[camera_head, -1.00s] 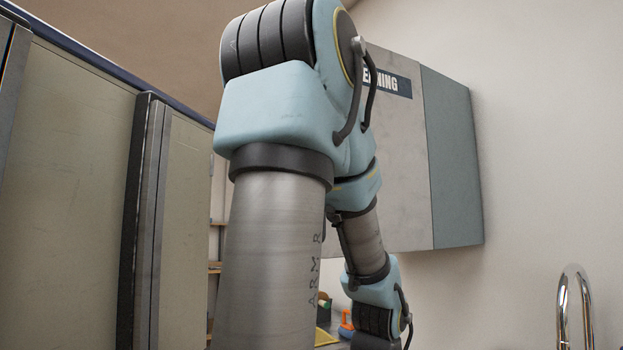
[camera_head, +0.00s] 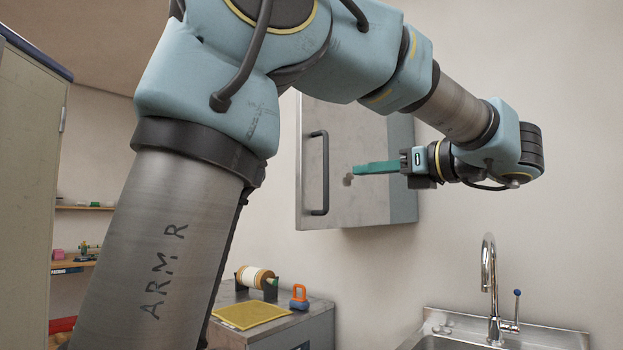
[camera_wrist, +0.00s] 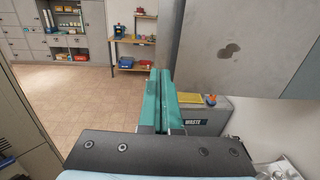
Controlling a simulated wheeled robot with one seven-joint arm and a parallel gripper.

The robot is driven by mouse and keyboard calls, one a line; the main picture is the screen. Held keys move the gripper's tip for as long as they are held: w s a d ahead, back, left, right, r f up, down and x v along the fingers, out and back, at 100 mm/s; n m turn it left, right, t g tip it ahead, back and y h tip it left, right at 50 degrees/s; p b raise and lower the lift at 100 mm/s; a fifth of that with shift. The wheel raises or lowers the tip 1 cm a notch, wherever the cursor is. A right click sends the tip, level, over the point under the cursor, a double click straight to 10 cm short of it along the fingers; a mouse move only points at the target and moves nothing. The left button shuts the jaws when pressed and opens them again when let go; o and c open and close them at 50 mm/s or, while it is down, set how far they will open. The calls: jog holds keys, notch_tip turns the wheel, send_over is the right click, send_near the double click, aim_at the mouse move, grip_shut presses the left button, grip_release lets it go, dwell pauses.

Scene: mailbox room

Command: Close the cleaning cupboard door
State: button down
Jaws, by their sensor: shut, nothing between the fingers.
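The cleaning cupboard (camera_head: 402,165) is a wall-mounted box with a blue-grey side. Its grey door (camera_head: 343,125) has a dark vertical bar handle (camera_head: 319,172) near the left edge and a dark stain. I cannot tell whether the door is fully shut; my arm hides its upper part. My gripper (camera_head: 357,169), with green fingers, is shut and empty. It points left across the door front, right of the handle; contact cannot be judged. In the wrist view the fingers (camera_wrist: 160,74) lie together, left of and below the stained door panel (camera_wrist: 225,45).
A grey waste cabinet (camera_head: 318,325) stands below, with a yellow cloth (camera_head: 250,314), a spool (camera_head: 254,277) and an orange-and-blue object (camera_head: 299,297) on top. A sink tap (camera_head: 489,285) is at the right. Tall lockers (camera_head: 25,180) stand left. Open floor (camera_wrist: 95,95) shows in the wrist view.

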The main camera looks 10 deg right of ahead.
aim_at(304, 178)
jog(key=p+x, duration=0.2)
jog(key=x, duration=1.1)
jog(key=shift+d+p, duration=0.1)
jog(key=shift+p, duration=0.2)
jog(key=shift+w+a+f, duration=0.15)
jog(key=shift+w+a, duration=0.15)
jog(key=shift+w, duration=0.05)
